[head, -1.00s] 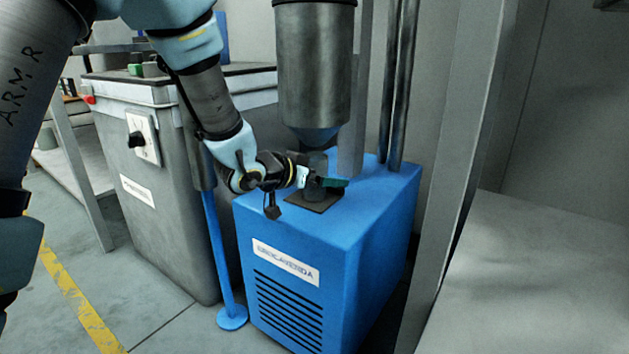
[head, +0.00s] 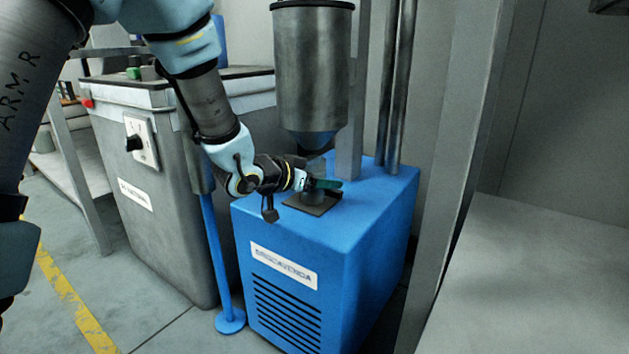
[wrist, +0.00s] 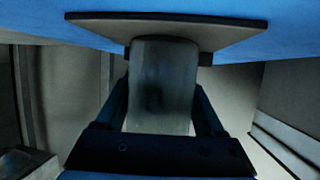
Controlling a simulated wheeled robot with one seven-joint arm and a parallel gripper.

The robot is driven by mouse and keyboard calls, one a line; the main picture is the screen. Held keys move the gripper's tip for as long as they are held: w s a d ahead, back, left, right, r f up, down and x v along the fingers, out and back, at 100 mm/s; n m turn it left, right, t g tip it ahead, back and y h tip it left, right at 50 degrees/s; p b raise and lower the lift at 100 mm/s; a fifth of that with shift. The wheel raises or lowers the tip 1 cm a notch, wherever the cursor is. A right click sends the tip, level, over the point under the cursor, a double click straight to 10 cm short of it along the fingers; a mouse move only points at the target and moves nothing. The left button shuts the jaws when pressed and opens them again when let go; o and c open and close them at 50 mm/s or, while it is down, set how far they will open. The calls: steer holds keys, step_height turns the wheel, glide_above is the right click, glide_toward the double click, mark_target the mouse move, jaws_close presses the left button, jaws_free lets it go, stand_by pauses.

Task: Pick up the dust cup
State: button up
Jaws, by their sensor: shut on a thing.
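The dust cup (head: 313,195) is a small grey cylinder over a dark square plate (head: 322,208), below the metal hopper (head: 312,85). My gripper (head: 325,184) reaches in from the left and is shut around the cup; its dark green finger crosses in front of it. In the wrist view the cup (wrist: 162,90) fills the space between the two fingers, with the plate (wrist: 235,33) behind its far end. I cannot tell whether the cup touches the plate or the hopper.
The plate is on top of a blue cabinet (head: 300,235). Vertical pipes (head: 390,90) stand behind. A grey machine (head: 165,225) and a blue post (head: 218,260) are at the left, and a grey upright (head: 455,170) is at the right. The hopper leaves little room above my gripper.

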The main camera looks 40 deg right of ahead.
steer(key=shift+r, duration=0.15)
steer(key=shift+r+p, duration=0.6)
steer(key=shift+r, duration=0.05)
steer(key=shift+a, duration=0.35)
steer(key=s+a+p, duration=0.1)
steer(key=a+p, duration=1.1)
steer(key=a, duration=0.5)
steer(key=shift+s+p, duration=0.35)
steer(key=shift+s, duration=0.05)
